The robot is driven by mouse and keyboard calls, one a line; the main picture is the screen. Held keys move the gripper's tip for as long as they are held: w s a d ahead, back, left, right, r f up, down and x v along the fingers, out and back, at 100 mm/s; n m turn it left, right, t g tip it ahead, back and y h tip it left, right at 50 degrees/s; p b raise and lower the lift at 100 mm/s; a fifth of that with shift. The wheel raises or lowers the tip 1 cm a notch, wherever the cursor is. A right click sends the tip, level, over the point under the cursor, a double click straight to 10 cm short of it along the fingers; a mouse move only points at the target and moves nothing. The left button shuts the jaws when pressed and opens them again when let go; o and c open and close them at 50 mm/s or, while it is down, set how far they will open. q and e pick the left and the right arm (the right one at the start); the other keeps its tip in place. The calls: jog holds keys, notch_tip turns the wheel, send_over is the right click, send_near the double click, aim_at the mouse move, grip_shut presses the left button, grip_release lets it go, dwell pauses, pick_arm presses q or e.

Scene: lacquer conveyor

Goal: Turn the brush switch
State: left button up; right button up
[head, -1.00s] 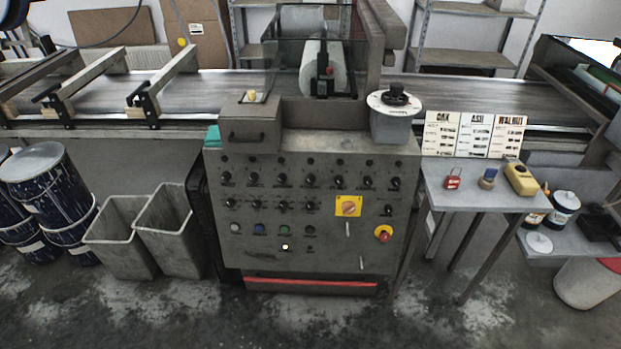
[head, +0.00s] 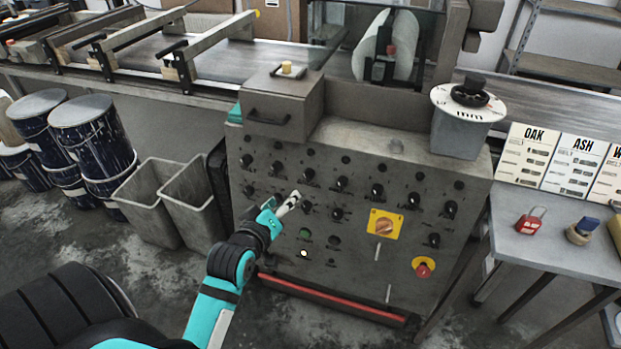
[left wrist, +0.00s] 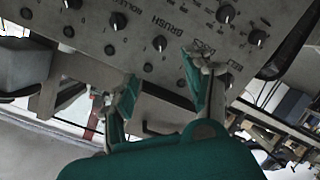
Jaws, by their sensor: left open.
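The grey control panel (head: 345,275) stands in the middle of the head view, with rows of black knobs. In the left wrist view, the label BRUSH is printed on the panel, and a black knob with a white pointer (left wrist: 159,43) sits beside it. My left gripper (head: 283,207) is in front of the panel's left half, by the lower knob row; it hides part of that row. In the left wrist view its two teal fingers (left wrist: 163,88) are spread, with nothing held between them; the knob lies just beyond the gap. My right gripper is not in view.
A yellow-backed rotary switch (head: 385,225) and a red emergency button (head: 424,268) are on the panel's right. A side table (head: 545,250) with a red padlock (head: 530,221) stands at the right. Grey bins (head: 190,205) and dark drums (head: 92,135) stand at the left.

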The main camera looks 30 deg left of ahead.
aim_at(306, 178)
pick_arm(q)
jog(key=b+x, duration=0.1)
jog(key=x, duration=1.3)
jog(key=shift+w, duration=0.35)
grip_shut()
